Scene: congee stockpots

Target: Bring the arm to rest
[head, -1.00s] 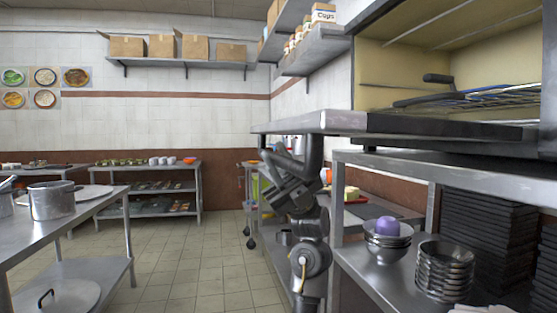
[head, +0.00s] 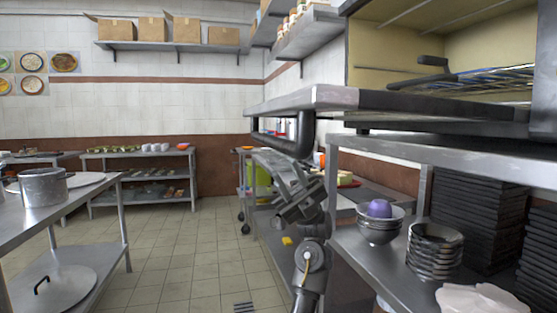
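A small gap seems to lie between the gripper and the handle. The fingers are small and seen against grey metal, so I cannot tell how far apart they are. I see nothing held in them.
A steel rack on the right holds bowls (head: 380,228), one with a purple item (head: 380,208), and dark stacked trays (head: 480,220). A table on the left carries a pot (head: 43,187). A back table (head: 140,154) stands by the wall. The tiled floor (head: 190,250) between is clear.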

